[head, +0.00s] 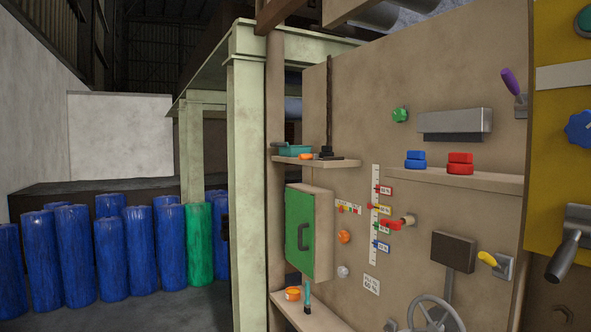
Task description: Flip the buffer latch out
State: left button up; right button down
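No part is marked clearly enough for me to tell which one is the buffer latch. A lever with a purple handle (510,81) tilts up and left at the upper right of the tan panel (345,95). A lever with a yellow handle (487,258) sits on a grey plate lower on the panel. A grey lever with a dark handle (562,262) hangs down and left on the yellow panel (553,110) at the right edge. Neither of my grippers shows in the head view.
A green-doored box (306,235) juts from the panel's left. A handwheel (436,318) is at the bottom. Blue rolls (75,255) and a green roll (200,245) stand left on open floor.

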aim_at(304, 156)
jog(key=i+j, duration=0.3)
jog(key=i, duration=0.15)
jog(key=i+j+u, duration=0.1)
jog(key=i+j, duration=0.5)
jog(key=i, duration=0.25)
jog(key=i+j+u, duration=0.1)
jog(key=i+j, duration=0.2)
jog(key=i, duration=0.15)
jog(key=i+j, duration=0.2)
jog(key=i, duration=0.25)
jog(key=j+u, duration=0.05)
